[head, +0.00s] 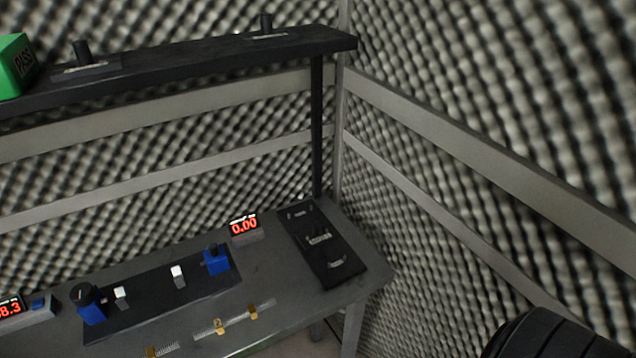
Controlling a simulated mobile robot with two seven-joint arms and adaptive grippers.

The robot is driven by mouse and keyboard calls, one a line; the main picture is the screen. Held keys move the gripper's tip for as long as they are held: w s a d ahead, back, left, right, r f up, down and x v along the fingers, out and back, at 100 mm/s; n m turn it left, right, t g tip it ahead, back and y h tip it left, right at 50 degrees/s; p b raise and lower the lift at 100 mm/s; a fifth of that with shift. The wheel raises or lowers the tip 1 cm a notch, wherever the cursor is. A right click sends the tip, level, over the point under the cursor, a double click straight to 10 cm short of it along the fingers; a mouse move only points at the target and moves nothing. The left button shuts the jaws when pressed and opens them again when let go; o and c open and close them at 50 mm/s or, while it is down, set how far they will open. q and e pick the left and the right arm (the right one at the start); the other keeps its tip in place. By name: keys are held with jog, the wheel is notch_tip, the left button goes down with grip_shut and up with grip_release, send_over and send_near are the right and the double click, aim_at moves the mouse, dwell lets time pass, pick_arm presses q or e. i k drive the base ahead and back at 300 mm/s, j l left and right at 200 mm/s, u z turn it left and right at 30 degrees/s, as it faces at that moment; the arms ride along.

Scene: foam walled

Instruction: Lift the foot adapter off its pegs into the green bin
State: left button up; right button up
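The green bin (14,66), marked PASS, stands on the upper black shelf at the far left, cut off by the picture's edge. I cannot tell for sure which piece is the foot adapter. A black board (327,262) at the right end of the table carries several small metal-looking pieces, one of them near its middle (319,238); any pegs there are too small to make out. Neither of my grippers shows in the head view.
The black shelf (190,66) runs above the table (275,271) and bears two dark upright knobs (83,54) (266,24). A dark mat holds blue fixtures (215,261) and white blocks (178,276). A red 0.00 display (244,226) stands behind. Foam walls (480,90) close the corner.

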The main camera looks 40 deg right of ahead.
aim_at(317, 236)
jog(key=z, duration=1.1)
